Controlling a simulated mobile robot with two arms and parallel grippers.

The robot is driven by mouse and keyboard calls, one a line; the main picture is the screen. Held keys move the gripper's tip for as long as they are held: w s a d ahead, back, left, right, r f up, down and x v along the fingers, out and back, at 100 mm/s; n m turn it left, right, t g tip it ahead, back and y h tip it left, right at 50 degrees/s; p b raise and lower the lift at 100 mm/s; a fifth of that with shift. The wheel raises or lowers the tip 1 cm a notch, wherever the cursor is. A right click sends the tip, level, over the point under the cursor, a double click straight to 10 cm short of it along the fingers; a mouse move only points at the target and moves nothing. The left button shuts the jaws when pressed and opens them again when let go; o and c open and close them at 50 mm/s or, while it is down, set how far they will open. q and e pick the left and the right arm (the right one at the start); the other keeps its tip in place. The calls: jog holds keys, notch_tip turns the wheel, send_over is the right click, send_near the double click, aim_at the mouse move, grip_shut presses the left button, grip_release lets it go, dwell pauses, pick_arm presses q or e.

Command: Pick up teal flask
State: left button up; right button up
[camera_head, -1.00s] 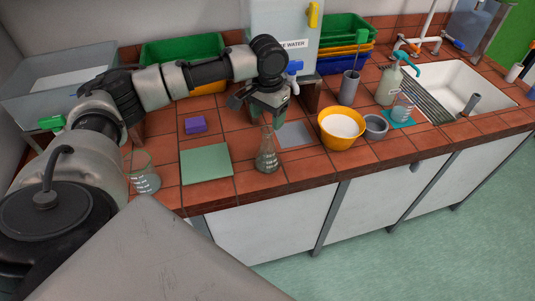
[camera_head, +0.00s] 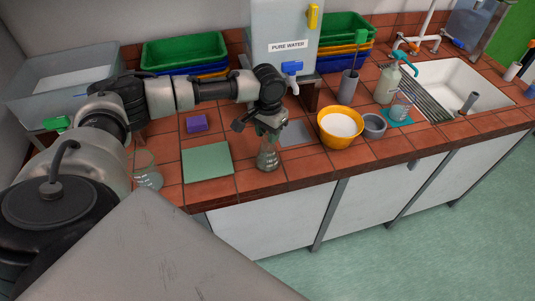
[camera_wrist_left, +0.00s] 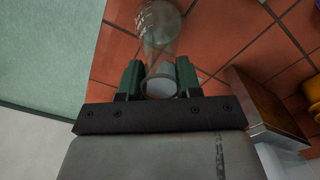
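A clear conical flask with a faint teal-grey tint (camera_head: 267,157) stands upright near the front edge of the tiled bench, right of the green mat. My left gripper (camera_head: 266,130) is at its neck from above. In the left wrist view, the left gripper's two green fingers (camera_wrist_left: 159,75) lie on either side of the flask's neck (camera_wrist_left: 160,58), very close to it. Whether they press on it I cannot tell. A second conical flask (camera_head: 148,178), with a green rim, stands left of the mat, partly beside my arm. My right gripper is not in view.
A green mat (camera_head: 207,162), purple block (camera_head: 197,123) and grey plate (camera_head: 295,134) lie near the flask. A yellow bowl (camera_head: 324,137) and grey cup (camera_head: 374,126) stand to the right. Behind are a water tank (camera_head: 275,65) and stacked trays (camera_head: 186,50).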

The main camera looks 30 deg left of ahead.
pick_arm(q)
grip_shut()
jog(key=shift+r, duration=0.15)
